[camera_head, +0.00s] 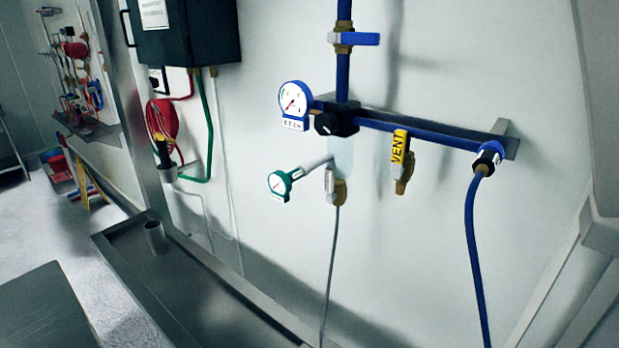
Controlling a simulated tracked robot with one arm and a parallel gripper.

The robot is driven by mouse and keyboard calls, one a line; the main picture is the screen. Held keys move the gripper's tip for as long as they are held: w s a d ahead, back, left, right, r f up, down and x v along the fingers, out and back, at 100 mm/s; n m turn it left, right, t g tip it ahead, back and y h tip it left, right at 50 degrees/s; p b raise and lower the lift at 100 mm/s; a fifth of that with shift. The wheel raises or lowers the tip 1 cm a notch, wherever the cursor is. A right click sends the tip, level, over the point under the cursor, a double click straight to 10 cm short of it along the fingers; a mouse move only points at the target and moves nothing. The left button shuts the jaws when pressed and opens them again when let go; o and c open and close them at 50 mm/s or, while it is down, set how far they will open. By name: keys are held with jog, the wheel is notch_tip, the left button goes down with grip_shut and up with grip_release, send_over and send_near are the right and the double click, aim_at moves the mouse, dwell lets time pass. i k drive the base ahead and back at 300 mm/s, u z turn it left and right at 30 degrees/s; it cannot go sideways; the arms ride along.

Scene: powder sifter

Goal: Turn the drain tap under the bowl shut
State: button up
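The bowl (340,155) is pale and translucent and hangs under the black regulator knob (336,122) on the blue pipework. Right under it is the drain tap (340,192), with a brass body and a small grey lever (329,185) on its left side. The lever looks upright, roughly in line with the thin grey tube (331,265) that runs down from the tap. The exact lever angle is hard to tell at this size. My gripper is not in view, and nothing touches the tap.
A green gauge (279,185) juts out just left of the tap. A yellow VENT lever (400,146) hangs to the right, and a blue hose (472,240) beyond it. A blue lever (354,39) is above. A metal trough (190,275) lies below left.

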aim_at(329, 173)
jog(key=u, duration=0.05)
jog(key=i, duration=1)
jog(key=z, duration=0.05)
